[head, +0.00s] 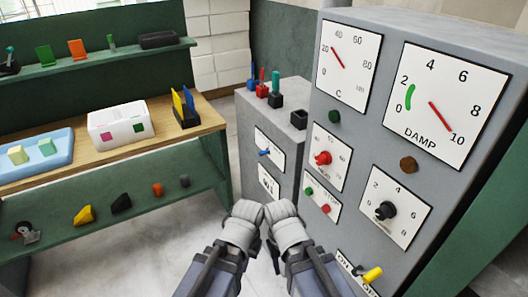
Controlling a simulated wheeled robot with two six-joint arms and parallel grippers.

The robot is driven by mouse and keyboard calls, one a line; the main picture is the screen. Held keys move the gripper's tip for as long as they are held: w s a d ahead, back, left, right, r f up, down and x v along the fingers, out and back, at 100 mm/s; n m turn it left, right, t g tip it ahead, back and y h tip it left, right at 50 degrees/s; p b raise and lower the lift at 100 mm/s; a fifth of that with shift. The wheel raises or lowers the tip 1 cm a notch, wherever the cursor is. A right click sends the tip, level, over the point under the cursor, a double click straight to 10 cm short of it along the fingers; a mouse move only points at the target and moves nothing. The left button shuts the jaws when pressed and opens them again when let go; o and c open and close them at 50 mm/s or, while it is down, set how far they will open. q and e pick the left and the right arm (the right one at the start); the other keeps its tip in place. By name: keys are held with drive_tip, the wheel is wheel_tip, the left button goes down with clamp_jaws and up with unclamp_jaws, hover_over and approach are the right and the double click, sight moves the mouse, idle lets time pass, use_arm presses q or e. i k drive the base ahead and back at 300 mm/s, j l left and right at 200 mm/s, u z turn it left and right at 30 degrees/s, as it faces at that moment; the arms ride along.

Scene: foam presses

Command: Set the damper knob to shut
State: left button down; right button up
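A black knob (385,210) sits on a white numbered plate (407,222) on the right-hand grey press, below the DAMP gauge. Its exact setting is too small to read. The DAMP gauge (444,106) has a red needle pointing down right, near 10, and a green band at the left near 2. My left gripper (249,212) and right gripper (282,210) are side by side at the lower middle, in front of the cabinets and left of the black knob. Neither appears to touch a control. Their fingertips cannot be made out.
The press (478,45) also carries a C gauge (344,65), a red knob (323,158), green and red buttons and a yellow lever (372,275). A lower cabinet (258,108) stands left of it.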

sight(262, 153)
drive_tip(key=i+j+z, duration=0.5)
drive_tip(key=j+z, duration=0.25)
drive_tip(key=l, duration=0.1)
